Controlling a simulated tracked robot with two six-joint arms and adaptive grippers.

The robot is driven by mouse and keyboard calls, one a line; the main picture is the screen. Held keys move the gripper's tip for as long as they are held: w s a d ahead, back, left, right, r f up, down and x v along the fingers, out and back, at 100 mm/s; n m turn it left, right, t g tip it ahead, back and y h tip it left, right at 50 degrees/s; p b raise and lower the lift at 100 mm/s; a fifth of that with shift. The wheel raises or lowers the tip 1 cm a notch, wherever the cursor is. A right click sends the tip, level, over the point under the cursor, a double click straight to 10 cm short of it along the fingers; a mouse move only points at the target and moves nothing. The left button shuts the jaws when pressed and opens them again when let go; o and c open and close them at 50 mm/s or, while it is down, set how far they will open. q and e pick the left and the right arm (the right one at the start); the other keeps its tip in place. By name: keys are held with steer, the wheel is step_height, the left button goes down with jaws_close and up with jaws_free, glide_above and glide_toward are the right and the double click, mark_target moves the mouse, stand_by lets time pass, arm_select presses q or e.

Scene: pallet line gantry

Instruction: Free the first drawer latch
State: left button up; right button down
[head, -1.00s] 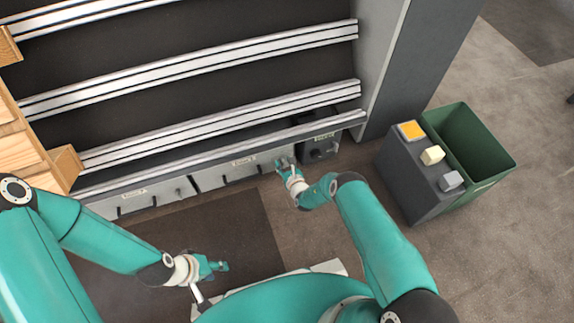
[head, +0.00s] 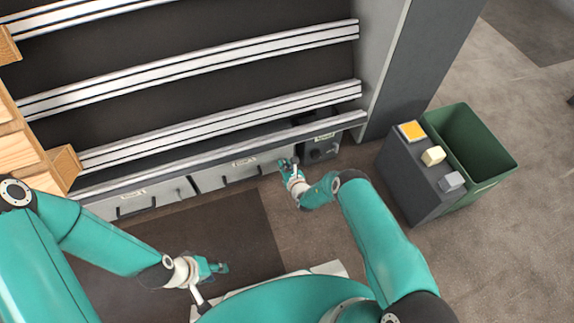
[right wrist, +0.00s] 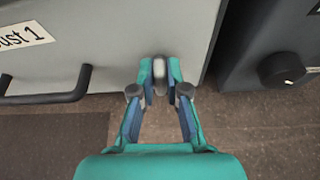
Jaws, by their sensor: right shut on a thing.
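The drawer latch (right wrist: 159,72) is a small grey upright tab at the right end of a pale grey drawer front (right wrist: 120,25). My right gripper (right wrist: 160,78) is shut on this latch, with one fingertip on each side of it. In the head view the right gripper (head: 287,164) is at the right end of the second drawer (head: 215,178), and its fingers cover most of the latch. Another pale drawer (head: 105,208) is to the left, with a small dark latch (head: 178,192). My left gripper (head: 214,268) is low over the floor, away from the drawers; its finger gap is unclear.
A dark handle (right wrist: 50,97) sticks out left of my right gripper. A dark box with a round knob (right wrist: 282,70) stands close on the right. A dark pedestal with an orange button (head: 412,130) and a green bin (head: 490,178) stand further right. White rails (head: 200,65) run above the drawers.

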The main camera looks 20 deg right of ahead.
steer(key=m+y+b, duration=0.1)
steer(key=m+b, duration=0.2)
steer(key=d+m+t+y+b, duration=0.1)
steer(key=m+y+b, duration=0.1)
steer(key=m+b, duration=0.1)
steer(key=d+f+m+y+b, duration=0.1)
steer(key=m+y+b, duration=0.1)
steer(key=b, duration=0.3)
steer(key=shift+w+d+m+t, duration=0.1)
steer(key=shift+w+m+t, duration=0.1)
steer(key=shift+m+t, duration=0.35)
steer(key=shift+f+m+t+y, duration=0.15)
steer(key=shift+m+t+y, duration=0.15)
steer(key=shift+m, duration=0.7)
steer(key=shift+f+m+t+y, duration=0.15)
steer(key=shift+m+y, duration=0.25)
steer(key=shift+m, duration=0.55)
steer(key=c, duration=1.3)
jaws_free()
steer(key=shift+s, duration=0.1)
steer(key=shift+o, duration=0.6)
steer(key=shift+a, duration=0.2)
